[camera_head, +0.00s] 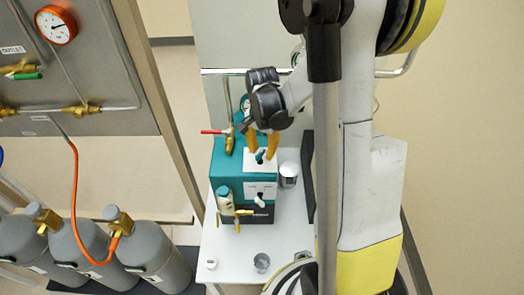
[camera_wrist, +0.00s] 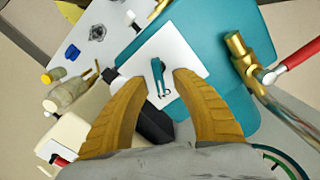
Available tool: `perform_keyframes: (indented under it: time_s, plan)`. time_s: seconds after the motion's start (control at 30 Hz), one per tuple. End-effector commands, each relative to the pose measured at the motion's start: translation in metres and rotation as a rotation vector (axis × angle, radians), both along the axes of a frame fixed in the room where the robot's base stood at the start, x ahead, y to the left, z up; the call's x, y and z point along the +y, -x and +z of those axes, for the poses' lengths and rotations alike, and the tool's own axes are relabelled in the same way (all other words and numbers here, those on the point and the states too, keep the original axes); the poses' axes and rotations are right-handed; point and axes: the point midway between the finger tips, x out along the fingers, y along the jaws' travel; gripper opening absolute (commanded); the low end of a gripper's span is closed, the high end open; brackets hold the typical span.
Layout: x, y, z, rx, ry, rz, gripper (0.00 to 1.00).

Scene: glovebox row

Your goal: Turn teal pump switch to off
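The teal pump (camera_head: 226,158) stands on a white surface and carries a white switch plate (camera_head: 251,167). A small teal switch lever (camera_head: 260,156) sticks out of this plate. In the wrist view the teal switch (camera_wrist: 158,74) lies between and just beyond my fingertips, above a slot marked on the white plate (camera_wrist: 185,47). My gripper (camera_head: 262,146) is over the plate with its orange fingers apart on either side of the switch. In the wrist view my gripper (camera_wrist: 163,80) is open; I cannot tell whether a finger touches the switch.
A red-handled brass valve (camera_head: 229,138) rises at the pump's left. A brass-fitted bottle (camera_head: 226,198) and a metal cup (camera_head: 288,174) stand close by. Grey gas cylinders (camera_head: 85,245) stand at left. The white surface (camera_head: 285,240) is partly clear in front.

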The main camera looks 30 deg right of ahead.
Motion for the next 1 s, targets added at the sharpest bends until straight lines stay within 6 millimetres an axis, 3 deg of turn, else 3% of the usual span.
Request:
perform_keyframes:
  time_s: [0.07, 0.2, 0.57, 1.0]
  plan:
    - [0.0, 0.0, 0.0003, 0.0, 0.0, 0.0, 0.32]
    - [0.0, 0.0, 0.0004, 0.0, 0.0, 0.0, 0.0]
    - [0.0002, -0.0002, -0.0001, 0.0, 0.0, 0.03, 0.0]
    - [0.0022, -0.0032, -0.0005, 0.0, 0.0, 0.298, 0.0]
